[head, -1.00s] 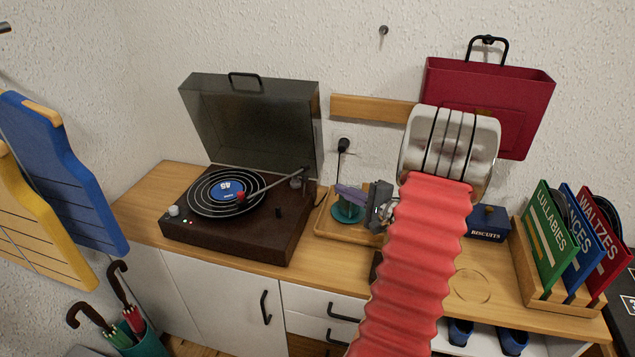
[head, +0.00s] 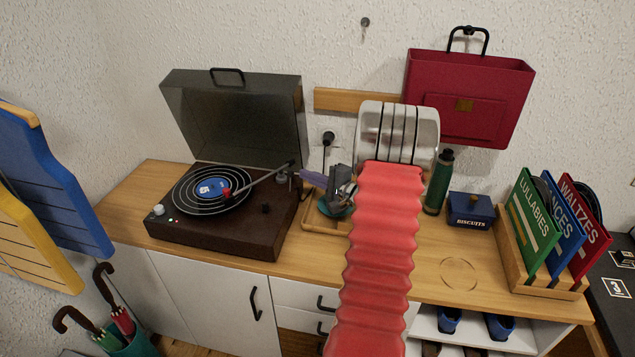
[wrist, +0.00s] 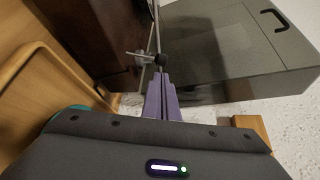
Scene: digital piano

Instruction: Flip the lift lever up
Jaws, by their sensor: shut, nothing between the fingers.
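The dark brown turntable (head: 215,235) stands on the sideboard with its grey lid (head: 235,115) raised. A black record with a blue label (head: 212,187) lies on it. The tonearm (head: 262,180) reaches over the record, its red head (head: 227,193) at the label's edge; whether it touches I cannot tell. The tonearm base (head: 282,177) is at the right rear. The small lift lever cannot be told apart there. My gripper (head: 301,175) is shut and empty, its purple fingers just right of the base. In the wrist view, the fingertips (wrist: 160,76) point at the metal tonearm fittings (wrist: 143,57).
A dark green bottle (head: 438,185), a blue biscuit tin (head: 471,211) and a record rack (head: 545,275) stand to the right. The raised lid and wall bound the space behind. The sideboard front is clear.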

